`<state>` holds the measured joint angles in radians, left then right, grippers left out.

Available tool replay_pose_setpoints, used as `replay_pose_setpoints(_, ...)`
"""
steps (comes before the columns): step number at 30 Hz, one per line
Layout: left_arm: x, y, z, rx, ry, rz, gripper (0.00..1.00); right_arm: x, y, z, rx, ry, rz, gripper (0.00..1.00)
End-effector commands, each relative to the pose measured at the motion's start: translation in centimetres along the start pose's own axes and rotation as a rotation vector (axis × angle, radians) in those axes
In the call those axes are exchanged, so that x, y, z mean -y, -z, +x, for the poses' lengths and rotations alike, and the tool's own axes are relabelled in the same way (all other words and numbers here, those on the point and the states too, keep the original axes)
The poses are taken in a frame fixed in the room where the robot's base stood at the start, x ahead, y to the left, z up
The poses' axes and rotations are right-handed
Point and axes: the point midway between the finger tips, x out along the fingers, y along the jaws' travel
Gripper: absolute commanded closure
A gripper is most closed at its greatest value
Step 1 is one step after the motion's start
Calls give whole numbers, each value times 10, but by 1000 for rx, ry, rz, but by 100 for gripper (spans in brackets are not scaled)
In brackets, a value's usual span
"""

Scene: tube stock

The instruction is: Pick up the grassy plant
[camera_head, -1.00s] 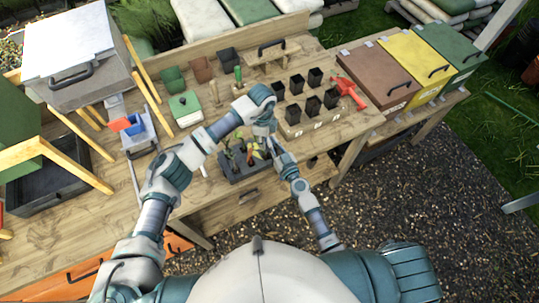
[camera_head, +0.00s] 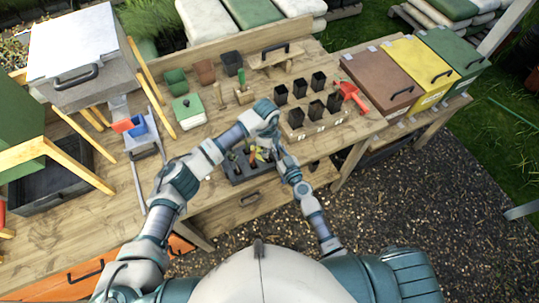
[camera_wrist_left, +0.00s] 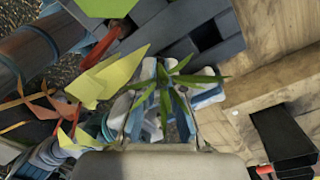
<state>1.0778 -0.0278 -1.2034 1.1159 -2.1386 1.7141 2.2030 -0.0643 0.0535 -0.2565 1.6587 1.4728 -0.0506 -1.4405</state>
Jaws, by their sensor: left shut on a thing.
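The grassy plant (camera_wrist_left: 168,84), with thin pointed green leaves, shows in the left wrist view between the fingers of my left gripper (camera_wrist_left: 162,125). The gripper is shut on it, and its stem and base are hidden. In the head view my left gripper (camera_head: 272,138) is above the right end of the dark grey plant tray (camera_head: 238,174), and I cannot make out the grassy plant there. My right gripper (camera_head: 284,162) is beside the tray's right end; its fingers are too small and covered to read.
A yellow-leaved plant (camera_wrist_left: 108,76), an orange-red plant (camera_wrist_left: 45,112) and a light green plant (camera_wrist_left: 105,6) are close to the left gripper.

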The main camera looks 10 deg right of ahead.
Motion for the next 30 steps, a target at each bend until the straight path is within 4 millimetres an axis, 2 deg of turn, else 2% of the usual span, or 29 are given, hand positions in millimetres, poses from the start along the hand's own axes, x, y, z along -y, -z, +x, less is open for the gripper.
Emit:
replay_pose_setpoints(5,3,2,-14,2,11,-2,100,2,-1,-2,3,10,3,100)
replay_pose_setpoints(8,1,2,-35,2,13,0,100,2,-1,-2,2,10,3,100)
replay_pose_setpoints(11,-2,2,-64,3,13,2,100,1,-1,-2,2,8,3,100)
replay_pose_setpoints(21,-12,1,-186,3,10,0,100,1,-1,-1,2,5,1,100)
replay_pose_setpoints(27,-16,1,-241,4,8,-1,100,1,-1,-1,2,5,1,100)
replay_pose_setpoints(30,-18,2,-259,4,7,-2,100,0,-1,-1,2,5,2,100)
